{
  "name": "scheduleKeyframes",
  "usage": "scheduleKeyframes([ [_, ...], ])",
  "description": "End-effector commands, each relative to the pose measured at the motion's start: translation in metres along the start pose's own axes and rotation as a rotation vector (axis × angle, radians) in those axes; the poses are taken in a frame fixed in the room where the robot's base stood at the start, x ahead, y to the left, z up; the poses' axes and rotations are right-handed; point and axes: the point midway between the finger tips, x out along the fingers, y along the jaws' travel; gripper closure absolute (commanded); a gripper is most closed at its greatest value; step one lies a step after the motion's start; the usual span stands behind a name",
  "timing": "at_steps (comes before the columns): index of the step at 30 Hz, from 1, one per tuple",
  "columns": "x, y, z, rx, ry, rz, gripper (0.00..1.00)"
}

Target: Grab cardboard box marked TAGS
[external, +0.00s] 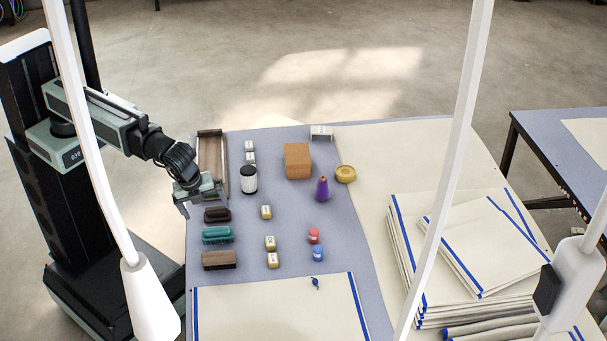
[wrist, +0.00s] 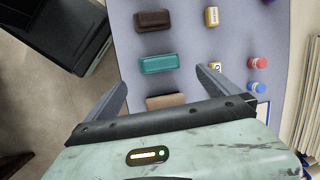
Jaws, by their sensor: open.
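A plain brown cardboard box (external: 298,161) stands toward the back of the grey-blue table mat; I can read no marking on it. Several small cream boxes with dark print lie nearer, such as one box (external: 266,212) in the middle and another box (external: 270,243) closer to the front; their print is too small to read. My gripper (external: 200,207) is at the table's left edge, left of all these boxes. In the wrist view my gripper (wrist: 161,80) has its fingers apart with nothing held. A small cream box (wrist: 212,16) shows there beyond the right finger.
Dark, teal and brown brushes (external: 218,235) lie along the left edge near my gripper. A white jar (external: 249,180), purple bottle (external: 322,189) and yellow tape roll (external: 345,174) stand farther in. Red and blue jars (external: 318,254) sit nearer. Folded cloths (external: 470,250) are stacked right.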

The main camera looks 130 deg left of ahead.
Motion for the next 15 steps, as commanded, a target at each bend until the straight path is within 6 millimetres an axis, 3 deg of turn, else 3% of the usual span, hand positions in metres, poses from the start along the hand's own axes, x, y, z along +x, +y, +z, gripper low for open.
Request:
scheduleKeyframes([
  [1, 0.017, -0.038, -0.001, 0.108, -0.080, -0.053, 0.00],
  [2, 0.026, -0.060, 0.004, 0.178, -0.140, -0.083, 0.00],
  [5, 0.059, -0.143, 0.036, 0.376, -0.375, -0.138, 0.00],
  [6, 0.073, -0.176, 0.053, 0.433, -0.474, -0.139, 0.00],
  [9, 0.107, -0.245, 0.104, 0.491, -0.691, -0.106, 0.00],
  [12, 0.140, -0.287, 0.152, 0.435, -0.814, -0.078, 0.00],
  [15, 0.171, -0.300, 0.188, 0.383, -0.840, -0.045, 0.00],
])
